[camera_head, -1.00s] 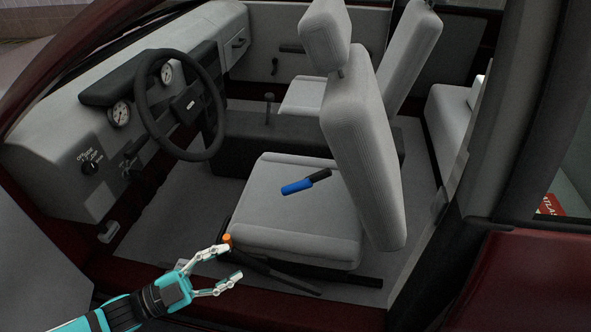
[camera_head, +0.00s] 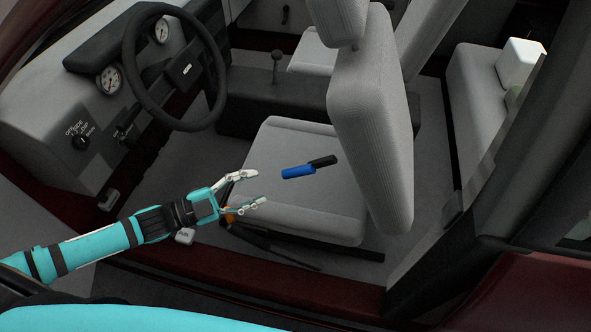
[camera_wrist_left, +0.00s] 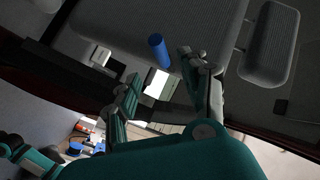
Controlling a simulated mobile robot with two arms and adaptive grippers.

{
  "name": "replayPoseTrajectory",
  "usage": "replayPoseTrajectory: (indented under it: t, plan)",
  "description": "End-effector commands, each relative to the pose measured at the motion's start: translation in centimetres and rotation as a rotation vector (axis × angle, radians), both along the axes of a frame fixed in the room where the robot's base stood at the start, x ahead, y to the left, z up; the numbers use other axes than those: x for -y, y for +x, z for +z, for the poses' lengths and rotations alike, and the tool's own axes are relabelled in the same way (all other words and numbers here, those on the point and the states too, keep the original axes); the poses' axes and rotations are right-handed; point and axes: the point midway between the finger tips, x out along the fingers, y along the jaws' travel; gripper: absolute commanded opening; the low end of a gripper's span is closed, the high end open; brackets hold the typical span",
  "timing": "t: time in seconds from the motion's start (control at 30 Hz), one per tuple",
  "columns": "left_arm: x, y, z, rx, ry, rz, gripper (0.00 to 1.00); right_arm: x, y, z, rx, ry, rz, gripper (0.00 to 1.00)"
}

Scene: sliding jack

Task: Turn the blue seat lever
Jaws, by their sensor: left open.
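The blue lever (camera_head: 298,171) has a black end piece (camera_head: 323,161) and shows above the cushion of the grey front seat (camera_head: 310,210). In the left wrist view its blue end (camera_wrist_left: 158,50) shows as a short cylinder just beyond the gap between the fingers. My left gripper (camera_head: 259,188) is open and empty, at the seat's left edge. Its fingers point right, toward the lever, with a gap between them and it. The gripper also shows in the left wrist view (camera_wrist_left: 158,66). My right gripper is not in view.
An orange knob (camera_head: 230,215) is partly hidden beneath my left gripper. The steering wheel (camera_head: 133,68) and dashboard stand at the upper left. The seat back (camera_head: 372,110) rises right of the lever. The dark red door sill (camera_head: 215,257) runs below.

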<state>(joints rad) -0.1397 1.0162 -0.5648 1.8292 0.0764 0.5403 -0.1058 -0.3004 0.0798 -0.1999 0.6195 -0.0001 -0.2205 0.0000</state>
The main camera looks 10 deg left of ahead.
Motion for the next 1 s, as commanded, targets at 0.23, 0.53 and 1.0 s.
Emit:
replayPoseTrajectory:
  t: [0.23, 0.53, 1.0]
  plan:
    - [4.5, 3.5, 0.3, 0.004, -0.002, -0.001, 0.45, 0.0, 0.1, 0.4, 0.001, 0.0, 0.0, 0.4]
    - [7.9, 6.2, 0.1, 0.0, -0.001, 0.001, 0.45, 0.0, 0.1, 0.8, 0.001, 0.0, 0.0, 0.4]
    - [8.5, 6.6, 0.0, -0.001, 0.001, 0.0, 0.37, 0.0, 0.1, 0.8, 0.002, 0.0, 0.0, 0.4]
